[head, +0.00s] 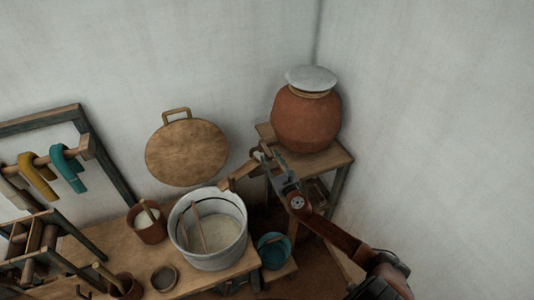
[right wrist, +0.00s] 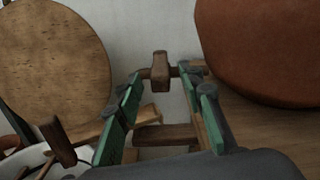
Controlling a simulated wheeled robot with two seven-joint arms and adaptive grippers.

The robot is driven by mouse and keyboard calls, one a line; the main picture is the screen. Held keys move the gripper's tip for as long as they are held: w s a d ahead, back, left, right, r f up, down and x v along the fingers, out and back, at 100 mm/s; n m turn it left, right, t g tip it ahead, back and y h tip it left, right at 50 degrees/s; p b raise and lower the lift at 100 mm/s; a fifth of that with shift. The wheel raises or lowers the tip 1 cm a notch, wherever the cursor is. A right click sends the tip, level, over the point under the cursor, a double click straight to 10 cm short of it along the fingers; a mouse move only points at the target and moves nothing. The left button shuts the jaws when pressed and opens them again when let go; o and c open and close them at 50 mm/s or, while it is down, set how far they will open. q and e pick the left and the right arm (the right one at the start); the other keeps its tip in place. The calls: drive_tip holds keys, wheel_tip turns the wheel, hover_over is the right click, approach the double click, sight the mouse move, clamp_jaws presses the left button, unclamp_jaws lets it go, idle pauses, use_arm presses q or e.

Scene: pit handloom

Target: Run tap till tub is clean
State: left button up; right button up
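The pale grey tub (head: 208,262) stands on the low wooden bench, with whitish contents and a stick leaning in it. Part of its rim shows in the right wrist view at lower left. A wooden spout (head: 238,176) points from the clay pot's stand towards the tub; no stream is visible. My right gripper (head: 266,160) is beside the pot, above the spout. In the right wrist view its green-padded fingers are apart, with a small brown wooden peg (right wrist: 160,70), perhaps the tap handle, showing between and beyond the tips. Contact is not clear. My left gripper is not in view.
The lidded clay pot (head: 306,120) stands on a wooden stand (head: 333,158) in the corner. A round wooden lid (head: 187,152) leans on the wall. A brown pot (head: 148,222) and small bowl (head: 164,278) sit left of the tub; a blue bucket (head: 273,252) is to its right.

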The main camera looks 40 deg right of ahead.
sight(267, 152)
drive_tip(key=shift+x, duration=2.1)
clamp_jaws()
